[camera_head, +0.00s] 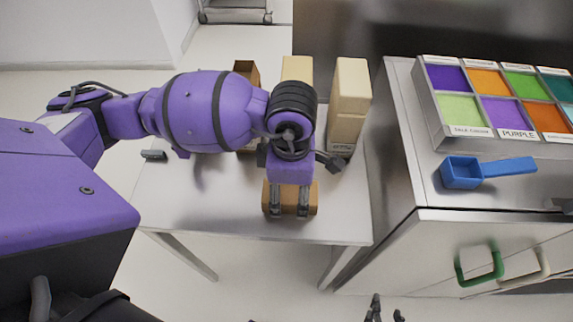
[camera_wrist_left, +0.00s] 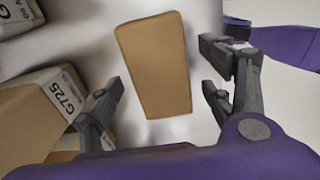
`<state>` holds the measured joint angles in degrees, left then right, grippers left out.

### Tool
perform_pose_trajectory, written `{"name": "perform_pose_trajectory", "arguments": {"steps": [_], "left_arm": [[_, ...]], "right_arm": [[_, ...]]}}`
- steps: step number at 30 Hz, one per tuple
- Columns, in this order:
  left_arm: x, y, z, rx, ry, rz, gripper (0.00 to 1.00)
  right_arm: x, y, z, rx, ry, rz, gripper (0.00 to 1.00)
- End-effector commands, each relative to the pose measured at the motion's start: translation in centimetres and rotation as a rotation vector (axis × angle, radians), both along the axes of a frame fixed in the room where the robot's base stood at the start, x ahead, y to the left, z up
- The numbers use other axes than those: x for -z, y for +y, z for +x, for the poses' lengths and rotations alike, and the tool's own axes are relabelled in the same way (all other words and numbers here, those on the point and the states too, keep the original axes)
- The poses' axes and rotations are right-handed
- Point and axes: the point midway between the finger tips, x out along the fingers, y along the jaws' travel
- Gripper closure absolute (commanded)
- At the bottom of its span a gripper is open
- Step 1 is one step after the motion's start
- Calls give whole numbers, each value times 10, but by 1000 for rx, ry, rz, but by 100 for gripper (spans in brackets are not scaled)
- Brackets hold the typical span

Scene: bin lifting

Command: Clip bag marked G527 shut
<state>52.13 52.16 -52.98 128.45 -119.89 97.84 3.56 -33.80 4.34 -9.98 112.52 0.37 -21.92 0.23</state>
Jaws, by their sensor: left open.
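My left gripper (camera_head: 290,214) is open above a plain brown bag (camera_head: 290,197) near the table's front edge. In the left wrist view that bag (camera_wrist_left: 155,65) lies between the spread fingers, apart from them, with no marking visible. A bag labelled G725 (camera_wrist_left: 38,110) is beside it at left. Another labelled bag (camera_wrist_left: 18,18) is cut off at top left. In the head view a brown bag (camera_head: 246,70) and two pale bags (camera_head: 297,68) (camera_head: 350,90) stand at the back. No G527 mark is readable. A small grey clip (camera_head: 153,155) lies at the table's left. My right gripper (camera_head: 385,311) barely shows at the bottom edge.
The white table (camera_head: 225,215) has free room at front left. A metal cabinet (camera_head: 400,180) stands at right, with a tray (camera_head: 440,115) of coloured compartments and a blue scoop (camera_head: 470,172) on top. A green handle (camera_head: 498,262) sticks out in front.

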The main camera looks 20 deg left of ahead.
Motion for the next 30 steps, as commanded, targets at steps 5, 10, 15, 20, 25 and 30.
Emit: {"name": "perform_pose_trajectory", "arguments": {"steps": [5, 10, 15, 20, 25, 30], "left_arm": [[20, 0, 0, -1, 0, 0, 27], [24, 0, 0, 0, 0, -1, 27], [23, 0, 0, 0, 0, 0, 27], [23, 0, 0, 0, 0, 0, 41], [23, 0, 0, 0, 1, 0, 63], [23, 0, 0, 0, 0, 0, 75]], "right_arm": [[3, 0, -4, -6, 10, -1, 60], [4, -2, -7, -13, 15, -7, 60], [4, -3, -7, -15, 15, -10, 60], [2, -3, -5, -15, 10, -9, 60], [0, -2, -3, -11, 4, -6, 60], [-1, 0, -2, -4, 2, -1, 60]]}}
